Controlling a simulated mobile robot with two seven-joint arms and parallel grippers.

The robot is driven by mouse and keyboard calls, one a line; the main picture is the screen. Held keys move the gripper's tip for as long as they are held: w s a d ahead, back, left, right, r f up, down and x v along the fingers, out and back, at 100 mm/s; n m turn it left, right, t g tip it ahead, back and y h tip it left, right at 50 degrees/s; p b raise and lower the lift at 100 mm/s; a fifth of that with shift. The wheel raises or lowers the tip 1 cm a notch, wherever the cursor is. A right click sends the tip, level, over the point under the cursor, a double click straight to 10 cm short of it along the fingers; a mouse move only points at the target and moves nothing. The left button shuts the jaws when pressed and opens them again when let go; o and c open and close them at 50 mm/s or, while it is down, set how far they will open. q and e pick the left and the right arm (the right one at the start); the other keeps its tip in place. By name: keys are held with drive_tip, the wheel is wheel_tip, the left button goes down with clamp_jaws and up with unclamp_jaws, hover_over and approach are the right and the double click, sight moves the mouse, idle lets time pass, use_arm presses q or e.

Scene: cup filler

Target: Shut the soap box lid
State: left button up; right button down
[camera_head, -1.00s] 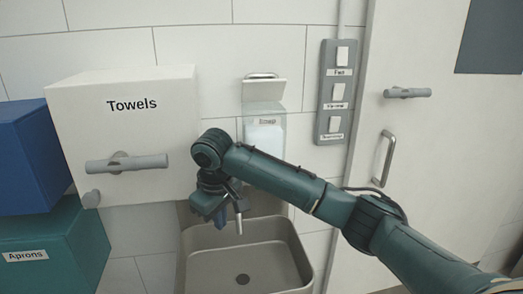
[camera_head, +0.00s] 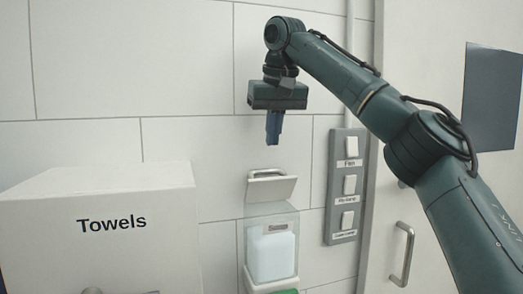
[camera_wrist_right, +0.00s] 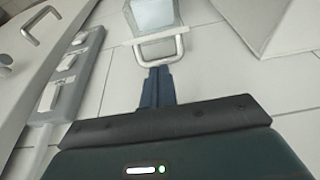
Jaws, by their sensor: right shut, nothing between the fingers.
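The soap box (camera_head: 272,252) is a clear-fronted wall box with a white block visible inside. Its white lid (camera_head: 272,190) is raised, standing tilted up above the box, with a bar handle (camera_head: 267,173) along its upper edge. My right gripper (camera_head: 273,140) points down, shut and empty, a little above the lid handle and apart from it in the head view. In the right wrist view the shut fingers (camera_wrist_right: 157,75) point toward the lid handle (camera_wrist_right: 160,38); whether they touch it cannot be told there. My left gripper is not in view.
The white Towels box (camera_head: 105,235) juts out at the lower left. A grey switch panel (camera_head: 347,187) is on the wall to the right, beside a door with a bar handle (camera_head: 402,254).

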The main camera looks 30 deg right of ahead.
sight(268, 170)
drive_tip(key=x, duration=0.3)
drive_tip(key=shift+f, duration=0.25)
drive_tip(key=x, duration=0.5)
drive_tip(key=shift+w+f, duration=0.1)
drive_tip(key=shift+f, duration=0.25)
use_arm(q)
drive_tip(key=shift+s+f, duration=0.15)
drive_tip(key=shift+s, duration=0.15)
